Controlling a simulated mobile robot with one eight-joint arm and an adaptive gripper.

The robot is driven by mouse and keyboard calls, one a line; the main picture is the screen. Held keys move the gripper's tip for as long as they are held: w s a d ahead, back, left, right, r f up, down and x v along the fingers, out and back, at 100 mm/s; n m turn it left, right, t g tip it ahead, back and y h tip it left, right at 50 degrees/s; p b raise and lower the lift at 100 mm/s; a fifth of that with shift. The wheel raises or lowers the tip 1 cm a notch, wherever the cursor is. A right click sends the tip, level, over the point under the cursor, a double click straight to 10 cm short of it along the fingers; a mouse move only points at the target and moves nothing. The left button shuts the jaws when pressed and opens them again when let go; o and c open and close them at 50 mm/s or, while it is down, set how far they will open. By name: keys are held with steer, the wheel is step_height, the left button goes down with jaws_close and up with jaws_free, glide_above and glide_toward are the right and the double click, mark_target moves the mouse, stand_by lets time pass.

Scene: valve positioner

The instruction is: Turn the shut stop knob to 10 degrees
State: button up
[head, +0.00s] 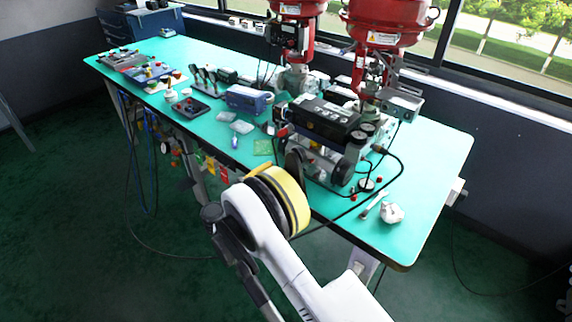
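The valve positioner (328,118), a dark box with a silver lower body and round parts on its right side, stands on the green table in the head view. The shut stop knob is too small to pick out. My arm reaches up from the bottom to the positioner's front left, its yellow-banded wrist (290,197) over the table's front edge. Dark parts at the end of my gripper (295,166) show beyond the wrist, close in front of the positioner. The fingers are mostly hidden, and I cannot tell whether they touch anything.
Two red actuators (392,22) rise behind the positioner. A black cable (401,170) loops over the green table (437,160) at right. A white crumpled item (391,213) and a wrench-like tool (373,205) lie near the front edge. Small devices and tools crowd the left half.

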mark_target(288, 162)
steer(key=b+x, duration=0.1)
steer(key=x, duration=0.5)
steer(key=shift+w+d+b, duration=0.2)
steer(key=shift+b, duration=0.15)
jaws_close()
